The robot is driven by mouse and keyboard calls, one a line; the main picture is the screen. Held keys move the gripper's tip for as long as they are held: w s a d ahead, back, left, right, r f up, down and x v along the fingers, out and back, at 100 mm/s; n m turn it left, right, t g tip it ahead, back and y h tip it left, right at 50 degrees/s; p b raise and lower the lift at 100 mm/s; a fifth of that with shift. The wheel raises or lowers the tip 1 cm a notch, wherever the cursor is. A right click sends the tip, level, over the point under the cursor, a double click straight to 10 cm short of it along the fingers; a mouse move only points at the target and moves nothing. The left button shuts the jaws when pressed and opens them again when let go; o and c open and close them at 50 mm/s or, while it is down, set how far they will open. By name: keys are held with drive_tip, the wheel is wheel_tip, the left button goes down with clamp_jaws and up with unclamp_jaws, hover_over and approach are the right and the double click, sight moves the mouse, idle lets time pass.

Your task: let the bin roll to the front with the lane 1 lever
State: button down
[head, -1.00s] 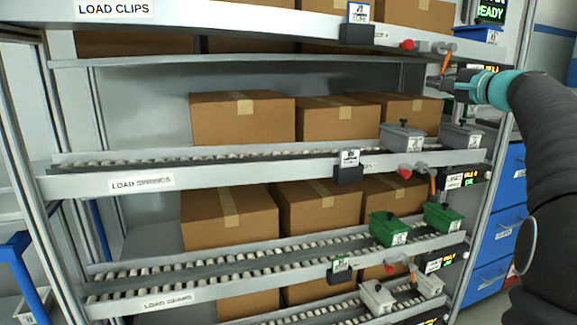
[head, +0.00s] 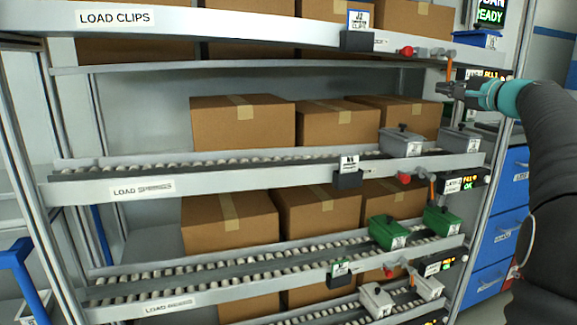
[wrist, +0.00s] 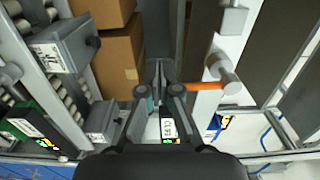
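The orange lever (head: 449,69) hangs under the front right of the top shelf marked LOAD CLIPS. In the wrist view the lever (wrist: 203,87) sticks out sideways from a grey pivot, just right of the fingers. My gripper (head: 442,89) is just below the lever in the head view. In the wrist view my gripper (wrist: 158,66) has its fingertips together with nothing between them. I cannot tell whether a finger touches the lever. A blue bin (head: 477,39) sits at the right end of the top shelf.
Grey bins (head: 401,142) and green bins (head: 388,232) stand on the lower roller lanes. Cardboard boxes (head: 243,122) fill the back. A red knob (head: 406,51) sits on the top rail (head: 250,37). A blue drawer cabinet (head: 497,238) stands at the right.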

drive_tip(key=b+v, duration=0.3)
drive_tip(key=v, duration=0.5)
drive_tip(key=shift+d+b, duration=0.2)
drive_tip(key=shift+b, duration=0.1)
idle(0.9)
drive_tip(key=shift+w, duration=0.1)
